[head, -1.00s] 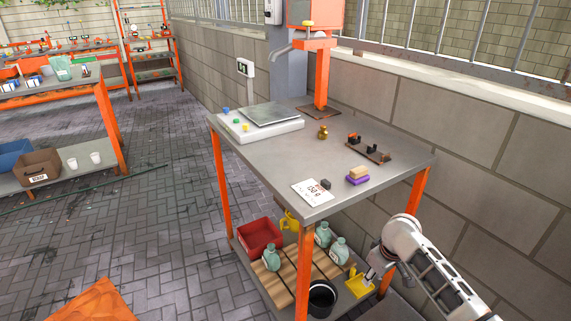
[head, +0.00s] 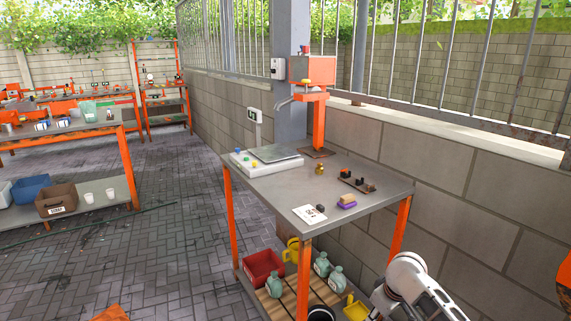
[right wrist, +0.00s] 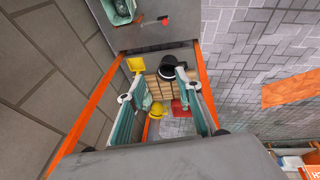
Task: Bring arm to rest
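My right arm (head: 415,288) comes in at the lower right of the head view, beside the table's front right leg. Its gripper is cut off at the bottom edge there. In the right wrist view the right gripper (right wrist: 158,90) shows two long fingers spread well apart, with nothing held between them. Beyond and between the fingers lies the table's lower shelf (right wrist: 158,92) with a black bucket (right wrist: 172,68). My left arm and gripper are not in view.
The grey steel table (head: 270,195) with orange legs stands near the block wall (head: 440,160). It carries a scale (head: 265,160) and small parts. Its lower shelf holds a red bin (head: 263,266), bottles (head: 321,264) and yellow items. Paved floor (head: 180,240) at left is mostly clear.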

